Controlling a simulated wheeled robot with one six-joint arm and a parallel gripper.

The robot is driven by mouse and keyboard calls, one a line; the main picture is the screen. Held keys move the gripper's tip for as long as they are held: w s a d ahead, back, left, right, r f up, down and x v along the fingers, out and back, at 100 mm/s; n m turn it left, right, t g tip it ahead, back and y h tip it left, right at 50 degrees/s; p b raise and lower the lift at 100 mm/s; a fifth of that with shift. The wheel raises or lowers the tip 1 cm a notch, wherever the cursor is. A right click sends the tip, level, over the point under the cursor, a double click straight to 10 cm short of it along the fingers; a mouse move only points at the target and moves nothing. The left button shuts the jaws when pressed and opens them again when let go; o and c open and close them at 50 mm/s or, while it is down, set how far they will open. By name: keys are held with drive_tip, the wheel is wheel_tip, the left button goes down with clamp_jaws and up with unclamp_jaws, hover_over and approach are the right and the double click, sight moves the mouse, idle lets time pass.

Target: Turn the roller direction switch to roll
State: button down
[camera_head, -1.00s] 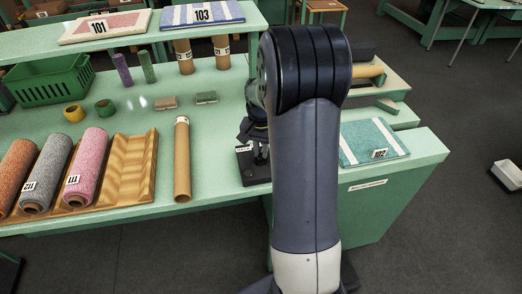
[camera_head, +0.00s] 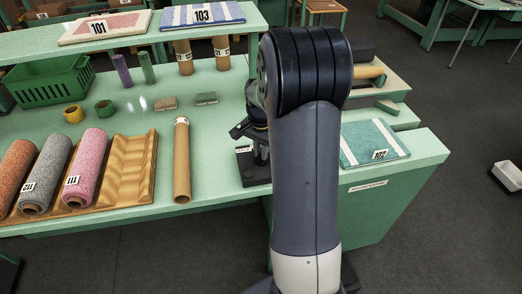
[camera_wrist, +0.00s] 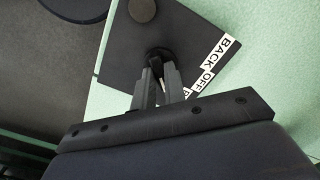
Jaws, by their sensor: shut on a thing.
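The roller direction switch is a dark box (camera_head: 246,171) on the bench's front edge, partly hidden behind my arm. In the wrist view its dark plate (camera_wrist: 190,28) carries white labels reading BACK (camera_wrist: 229,46) and OFF (camera_wrist: 207,74). A third label (camera_wrist: 188,95) is mostly hidden by my finger. My gripper (camera_wrist: 157,72) is shut on the switch's small black lever (camera_wrist: 155,62), at its round base. The fingers hide much of the lever, so I cannot tell which label it points to. In the head view my gripper (camera_head: 260,151) is just above the box.
A teal striped mat (camera_head: 372,143) labelled 102 lies to the right. A green basket (camera_head: 50,82) is at the back left.

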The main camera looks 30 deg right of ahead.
drive_tip(key=c, duration=1.5)
unclamp_jaws()
drive_tip(key=shift+o, duration=0.2)
wheel_tip(320, 180, up, 11)
drive_tip(key=shift+b, duration=0.3)
drive_tip(key=shift+f, duration=0.2)
wheel_tip(320, 180, down, 11)
drive_tip(key=shift+r+p, duration=0.2)
drive_tip(key=shift+p, duration=0.15)
